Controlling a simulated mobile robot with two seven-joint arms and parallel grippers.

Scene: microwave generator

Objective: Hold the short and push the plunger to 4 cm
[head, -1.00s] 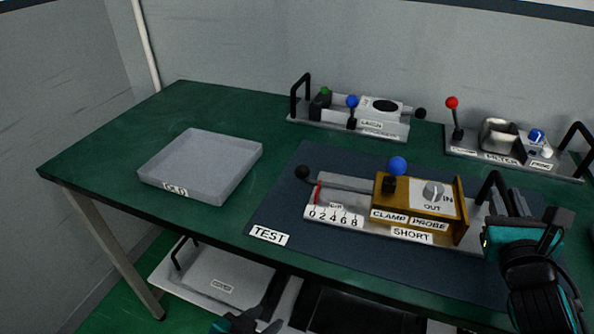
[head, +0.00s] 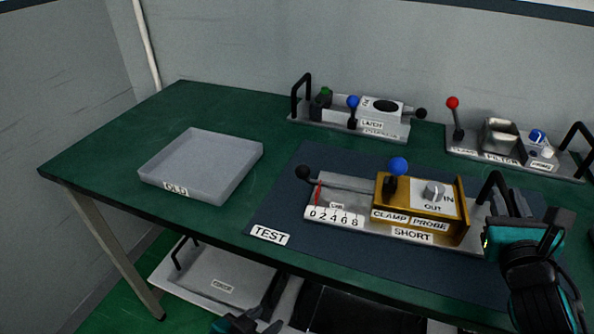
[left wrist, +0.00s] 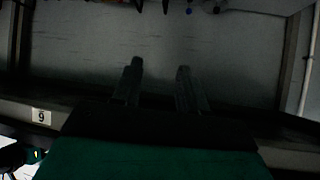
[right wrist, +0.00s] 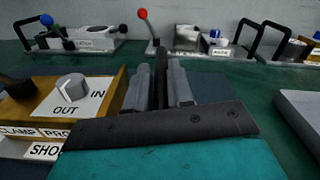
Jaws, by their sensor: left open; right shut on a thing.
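The short (head: 411,236) lies on the dark test mat. Its brass-coloured block (head: 378,201) carries a blue-knobbed clamp lever (head: 397,168) and a grey probe knob (head: 433,191) between IN and OUT. The plunger (head: 304,173), a rod with a black ball, sticks out left of the block. Its red pointer (head: 318,193) is near the 0 end of the scale (head: 335,218). My right gripper (head: 508,203) is shut on the black handle (head: 487,190) at the short's right end. My left gripper (head: 273,306) is open and empty, low in front of the table.
A grey tray marked OLD (head: 205,168) stands at the left. The latch device (head: 350,118) and filter device (head: 513,150) stand at the back. A lower shelf holds another plate (head: 215,275). The table left of the plunger's ball is clear up to the tray.

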